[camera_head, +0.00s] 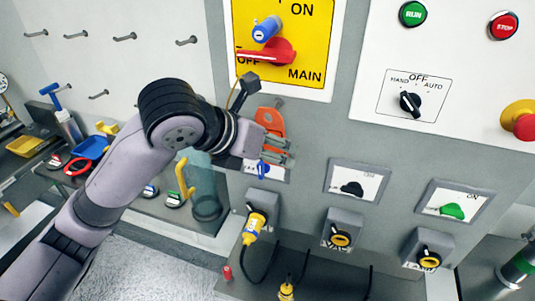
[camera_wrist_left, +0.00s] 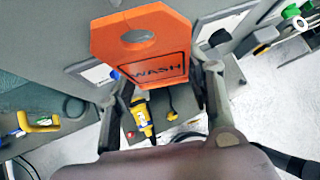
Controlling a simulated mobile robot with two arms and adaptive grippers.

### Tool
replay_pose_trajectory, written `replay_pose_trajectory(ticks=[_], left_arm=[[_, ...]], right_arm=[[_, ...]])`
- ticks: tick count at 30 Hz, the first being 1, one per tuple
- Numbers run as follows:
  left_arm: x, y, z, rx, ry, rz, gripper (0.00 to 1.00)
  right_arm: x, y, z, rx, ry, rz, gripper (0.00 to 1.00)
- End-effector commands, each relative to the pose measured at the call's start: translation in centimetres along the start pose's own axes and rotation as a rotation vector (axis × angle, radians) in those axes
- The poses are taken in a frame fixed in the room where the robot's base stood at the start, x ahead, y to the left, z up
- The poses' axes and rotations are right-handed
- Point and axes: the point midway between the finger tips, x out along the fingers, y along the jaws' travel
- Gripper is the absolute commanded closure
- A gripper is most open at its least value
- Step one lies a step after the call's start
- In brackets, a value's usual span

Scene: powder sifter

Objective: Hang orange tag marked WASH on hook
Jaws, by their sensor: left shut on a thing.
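My left gripper (camera_head: 277,150) is shut on the orange tag (camera_head: 270,120) in front of the grey machine panel, below the yellow MAIN plate. In the left wrist view the tag (camera_wrist_left: 112,42) stands upright between the fingers, with WASH facing the camera and a hole near its top. Several metal hooks stick out of the pale wall at the upper left of the head view, such as one hook (camera_head: 186,41) left of the yellow plate and a lower hook (camera_head: 99,95). All the hooks that I see look bare. My right gripper is not in view.
The yellow MAIN plate (camera_head: 315,45) carries a red handle (camera_head: 268,52) and a blue padlock (camera_head: 266,28). Yellow plugs and sockets (camera_head: 340,238) sit low on the machine. A bench (camera_head: 150,207) with trays, a glass cylinder (camera_head: 205,190) and small items stands at the left.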

Motion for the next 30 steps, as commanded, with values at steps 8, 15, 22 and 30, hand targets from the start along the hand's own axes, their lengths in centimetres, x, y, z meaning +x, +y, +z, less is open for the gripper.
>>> replay_pose_trajectory(ticks=[8, 15, 22, 30], left_arm=[[1.2, 0.4, 1.1, -0.002, -0.001, -0.001, 0.71], [2.3, 0.9, 2.0, -0.003, -0.001, 0.000, 0.71], [3.4, 1.3, 2.5, -0.001, -0.001, 0.001, 0.71], [4.1, 1.6, 2.5, 0.000, -0.001, 0.003, 0.71]], right_arm=[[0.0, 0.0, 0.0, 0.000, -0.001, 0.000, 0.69], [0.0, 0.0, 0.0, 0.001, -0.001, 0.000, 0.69], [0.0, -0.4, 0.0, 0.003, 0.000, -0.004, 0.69], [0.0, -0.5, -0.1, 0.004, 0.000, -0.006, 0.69]])
